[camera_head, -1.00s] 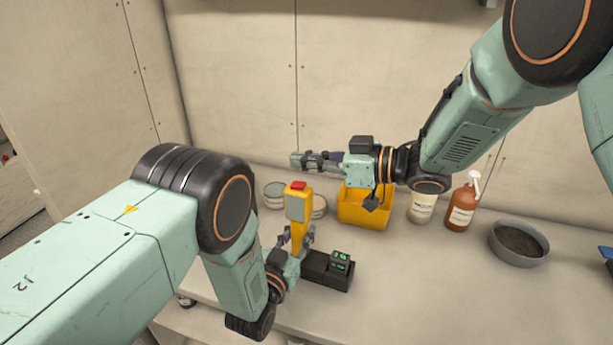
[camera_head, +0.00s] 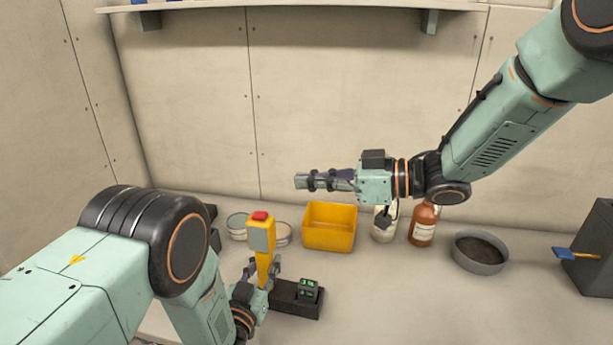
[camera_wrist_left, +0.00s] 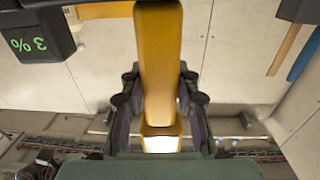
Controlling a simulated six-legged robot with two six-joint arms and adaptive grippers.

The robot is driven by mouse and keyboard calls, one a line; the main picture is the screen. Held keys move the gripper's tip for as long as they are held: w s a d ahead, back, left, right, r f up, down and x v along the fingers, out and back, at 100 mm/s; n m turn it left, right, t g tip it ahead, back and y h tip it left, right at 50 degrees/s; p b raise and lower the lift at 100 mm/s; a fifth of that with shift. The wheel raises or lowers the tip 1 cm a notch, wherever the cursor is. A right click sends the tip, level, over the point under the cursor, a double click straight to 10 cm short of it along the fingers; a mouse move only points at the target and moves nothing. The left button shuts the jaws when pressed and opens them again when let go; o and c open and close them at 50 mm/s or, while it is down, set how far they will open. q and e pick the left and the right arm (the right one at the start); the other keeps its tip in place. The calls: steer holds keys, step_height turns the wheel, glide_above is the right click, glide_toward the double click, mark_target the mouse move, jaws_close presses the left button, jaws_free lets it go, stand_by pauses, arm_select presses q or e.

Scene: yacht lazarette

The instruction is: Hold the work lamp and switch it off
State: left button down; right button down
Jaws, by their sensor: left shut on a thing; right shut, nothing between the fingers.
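The work lamp (camera_head: 262,240) is yellow with a grey panel and a red button (camera_head: 260,216) on its top end. It stands roughly upright above the bench. My left gripper (camera_head: 263,268) is shut on the lower part of the lamp. In the left wrist view the yellow lamp body (camera_wrist_left: 159,60) runs between the fingers, and a bright white patch (camera_wrist_left: 160,144) shows near its end. My right gripper (camera_head: 302,181) is shut and empty. It points left, above and to the right of the red button, apart from the lamp.
A black charger-like block with a green display (camera_head: 308,289) sits right of the lamp. A yellow bin (camera_head: 329,228), round tins (camera_head: 237,226), a white container (camera_head: 384,232), a brown bottle (camera_head: 423,225) and a grey bowl (camera_head: 480,252) stand behind. The front right bench is clear.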

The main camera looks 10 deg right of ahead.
arm_select(q)
steer(key=c, duration=0.9)
jaws_free()
steer(key=shift+s, duration=0.1)
